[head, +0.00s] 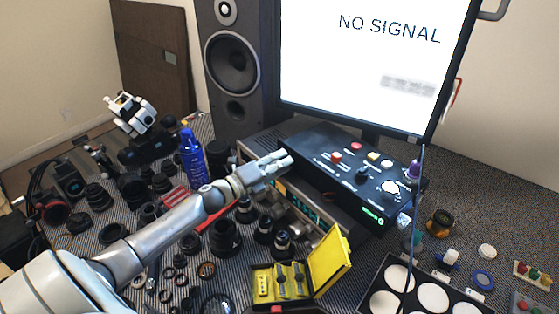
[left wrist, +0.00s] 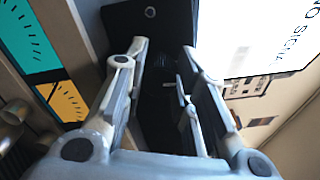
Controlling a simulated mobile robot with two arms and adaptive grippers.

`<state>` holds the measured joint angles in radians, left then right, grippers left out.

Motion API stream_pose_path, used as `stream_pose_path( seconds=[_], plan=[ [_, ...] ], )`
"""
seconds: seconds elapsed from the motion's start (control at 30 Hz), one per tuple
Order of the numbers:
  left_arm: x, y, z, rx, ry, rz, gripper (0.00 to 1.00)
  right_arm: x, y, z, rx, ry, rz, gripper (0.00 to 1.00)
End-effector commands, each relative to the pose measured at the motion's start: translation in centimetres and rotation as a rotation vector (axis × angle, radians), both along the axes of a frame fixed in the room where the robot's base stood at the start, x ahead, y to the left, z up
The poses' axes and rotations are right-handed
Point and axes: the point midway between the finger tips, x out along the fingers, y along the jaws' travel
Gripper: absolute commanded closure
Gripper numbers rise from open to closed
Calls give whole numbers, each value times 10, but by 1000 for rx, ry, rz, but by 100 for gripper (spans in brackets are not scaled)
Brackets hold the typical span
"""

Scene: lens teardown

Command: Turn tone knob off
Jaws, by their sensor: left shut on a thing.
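The black control box (head: 323,164) stands under the screen, with red, yellow and white buttons and dark knobs on its sloped top. My left gripper (head: 284,161) is at the left end of this box, low against its panel. In the left wrist view my left gripper (left wrist: 165,85) has its two fingers on either side of a dark knob (left wrist: 160,105), which I take as the tone knob. The fingers are shut on it. In the head view the gripper hides this knob, so its pointer setting cannot be read. My right gripper is not in view.
The monitor (head: 372,70) reads "NO SIGNAL" behind the box. A speaker (head: 232,65) stands to its left. A blue bottle (head: 193,158), several lenses and an open yellow case (head: 328,262) crowd the table near my left arm. A tray with white discs (head: 385,278) lies front right.

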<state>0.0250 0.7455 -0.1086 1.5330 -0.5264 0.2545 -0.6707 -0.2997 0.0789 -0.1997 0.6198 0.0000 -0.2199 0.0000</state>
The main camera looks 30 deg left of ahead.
Motion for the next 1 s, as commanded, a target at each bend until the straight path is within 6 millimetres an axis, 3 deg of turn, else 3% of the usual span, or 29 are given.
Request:
stream_pose_path(
  seconds=[0.3,0.8,0.83,1.0],
  plan=[
    [0,1,1,-99,29,3,98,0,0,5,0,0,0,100],
    [1,1,0,-114,34,3,98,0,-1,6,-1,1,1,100],
    [0,1,0,-114,34,3,70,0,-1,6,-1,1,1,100],
    [0,1,0,-113,34,2,52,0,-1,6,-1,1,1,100]
  ],
)
